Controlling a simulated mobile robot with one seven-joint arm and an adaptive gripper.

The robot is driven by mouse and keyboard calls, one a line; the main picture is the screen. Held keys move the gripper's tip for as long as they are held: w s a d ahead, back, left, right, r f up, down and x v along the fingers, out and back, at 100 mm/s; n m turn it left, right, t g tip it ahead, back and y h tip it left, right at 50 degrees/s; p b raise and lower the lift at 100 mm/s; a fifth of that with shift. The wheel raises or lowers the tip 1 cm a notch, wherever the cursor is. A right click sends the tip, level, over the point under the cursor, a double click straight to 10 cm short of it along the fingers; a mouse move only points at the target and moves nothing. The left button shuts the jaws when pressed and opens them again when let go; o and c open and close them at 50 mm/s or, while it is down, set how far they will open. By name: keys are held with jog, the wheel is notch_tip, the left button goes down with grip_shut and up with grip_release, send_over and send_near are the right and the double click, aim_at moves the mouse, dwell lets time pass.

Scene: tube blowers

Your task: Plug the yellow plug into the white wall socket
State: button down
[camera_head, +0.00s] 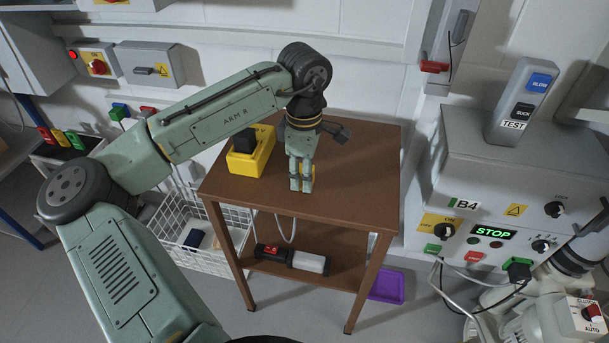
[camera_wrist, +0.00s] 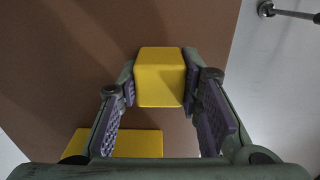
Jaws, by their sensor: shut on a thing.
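My gripper (camera_head: 301,187) points down over the front part of the brown wooden table. It is shut on a yellow block that I take to be the yellow plug (camera_wrist: 160,78). In the wrist view the plug sits between the purple-padded fingers (camera_wrist: 165,100). In the head view the fingers mostly hide it, and only small bits of yellow show. I cannot tell whether it touches the tabletop. A pale cable (camera_head: 286,230) hangs below the table's front edge; its upper end is hidden. I cannot make out the white wall socket in either view.
A yellow box with a black top (camera_head: 247,163) stands on the table (camera_head: 345,185), left of my gripper. A grey control cabinet (camera_head: 470,165) stands to the right. A white wire basket (camera_head: 205,255) is at left. The tabletop's right part is clear.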

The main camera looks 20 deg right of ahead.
jog(key=shift+r+p, duration=2.8)
jog(key=shift+r, duration=0.05)
jog(key=shift+f, duration=0.1)
